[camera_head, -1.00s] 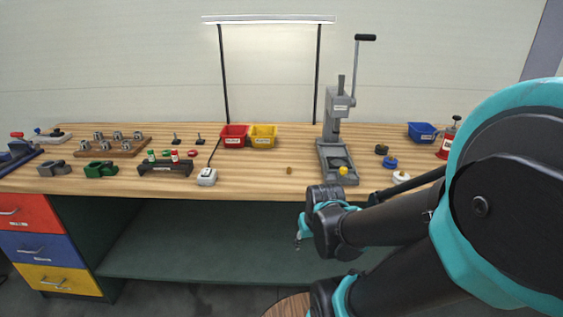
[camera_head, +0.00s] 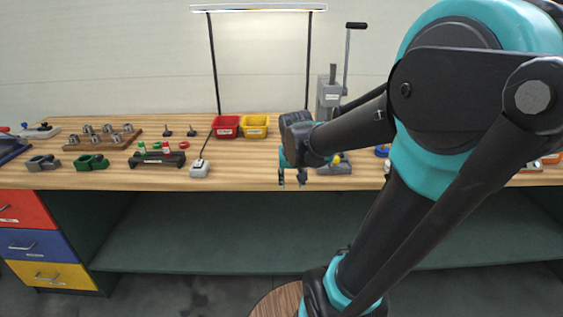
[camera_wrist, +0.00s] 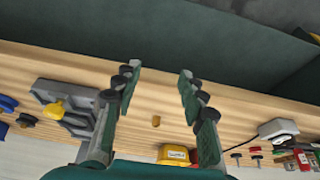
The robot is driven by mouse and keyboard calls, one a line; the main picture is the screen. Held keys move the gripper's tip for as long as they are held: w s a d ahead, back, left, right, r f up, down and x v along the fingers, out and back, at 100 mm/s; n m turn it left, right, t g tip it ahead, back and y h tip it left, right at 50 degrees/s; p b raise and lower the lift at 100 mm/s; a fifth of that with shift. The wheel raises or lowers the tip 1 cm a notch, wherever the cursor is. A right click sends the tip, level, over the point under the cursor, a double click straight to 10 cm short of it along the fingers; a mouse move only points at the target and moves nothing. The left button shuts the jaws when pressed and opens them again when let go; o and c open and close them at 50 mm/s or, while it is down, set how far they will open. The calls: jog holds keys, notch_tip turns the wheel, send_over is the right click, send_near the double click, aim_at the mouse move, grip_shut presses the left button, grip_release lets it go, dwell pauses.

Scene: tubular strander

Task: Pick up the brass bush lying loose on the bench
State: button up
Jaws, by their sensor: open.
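The brass bush (camera_wrist: 156,121) shows in the wrist view as a small tan-brown piece on the wooden bench top (camera_wrist: 225,105). In the head view my gripper (camera_head: 291,181) hangs fingers-down near the bench's front edge, and the bush is not visible there, apparently behind my gripper or wrist.
Red (camera_head: 226,126) and yellow (camera_head: 255,126) bins sit behind. A white corded device (camera_head: 199,169) and a rack (camera_head: 157,159) lie left. Bench between device and gripper is clear.

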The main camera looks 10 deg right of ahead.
jog(key=w+a+r+m+h, duration=0.1)
jog(key=w+a+r+m, duration=0.15)
jog(key=w+r, duration=1.15)
jog(key=x, duration=1.2)
jog(key=shift+w+d, duration=0.2)
jog(key=shift+w, duration=0.1)
jog(key=shift+s+x, duration=0.1)
jog(key=shift+x, duration=1.35)
jog(key=shift+s+x, duration=0.15)
jog(key=shift+x, duration=1.3)
jog(key=shift+f, duration=0.1)
grip_shut()
